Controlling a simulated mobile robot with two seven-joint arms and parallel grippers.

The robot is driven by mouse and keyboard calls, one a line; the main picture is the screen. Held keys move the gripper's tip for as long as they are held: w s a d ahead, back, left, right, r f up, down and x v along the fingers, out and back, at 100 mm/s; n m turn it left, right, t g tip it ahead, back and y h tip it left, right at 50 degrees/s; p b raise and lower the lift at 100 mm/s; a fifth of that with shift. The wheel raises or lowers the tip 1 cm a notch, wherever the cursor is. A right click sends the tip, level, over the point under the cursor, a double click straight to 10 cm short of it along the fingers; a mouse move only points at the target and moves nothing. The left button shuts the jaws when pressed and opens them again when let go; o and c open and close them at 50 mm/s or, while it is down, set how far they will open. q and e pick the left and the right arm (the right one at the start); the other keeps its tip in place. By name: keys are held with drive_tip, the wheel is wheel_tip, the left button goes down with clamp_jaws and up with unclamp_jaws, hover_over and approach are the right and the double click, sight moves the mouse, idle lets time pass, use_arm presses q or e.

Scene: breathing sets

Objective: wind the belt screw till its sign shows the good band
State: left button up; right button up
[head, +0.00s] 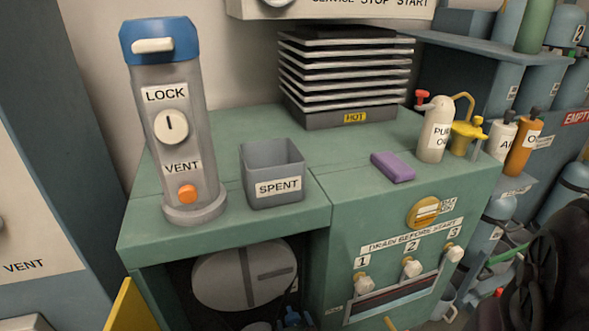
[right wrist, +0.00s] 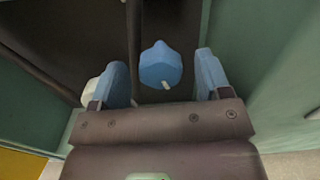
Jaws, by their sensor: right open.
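A blue knob (right wrist: 160,65) with a small white mark, which looks like the belt screw, shows in the right wrist view. My right gripper (right wrist: 161,60) is open, with one blue finger on each side of the knob and a gap on both sides. In the head view a small blue shape (head: 293,318) shows at the bottom edge, in the dark opening under the bench; I cannot tell knob from fingers there. A round yellow dial (head: 428,212) is on the green front panel; its small label is unreadable, and I cannot tell whether it is the screw's sign. My left gripper is not in view.
A large grey disc (head: 244,275) sits in the opening under the green bench (head: 240,125). Several drain taps (head: 411,267) stick out right of it. A yellow panel (head: 130,308) stands at the lower left. In the right wrist view a pale round part (right wrist: 92,92) lies behind the left finger.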

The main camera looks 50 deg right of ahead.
drive_tip(key=shift+c, duration=0.3)
drive_tip(key=c, duration=0.9)
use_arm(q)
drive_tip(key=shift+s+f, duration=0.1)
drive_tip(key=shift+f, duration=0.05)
use_arm(e)
drive_tip(key=shift+o, duration=0.2)
drive_tip(key=shift+s+f+m+b, duration=0.15)
drive_tip(key=shift+m+b, duration=1.25)
drive_tip(key=shift+m, duration=0.7)
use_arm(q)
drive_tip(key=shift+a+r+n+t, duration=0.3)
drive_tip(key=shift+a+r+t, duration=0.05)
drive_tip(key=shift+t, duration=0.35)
use_arm(e)
drive_tip(key=shift+m, duration=1.9)
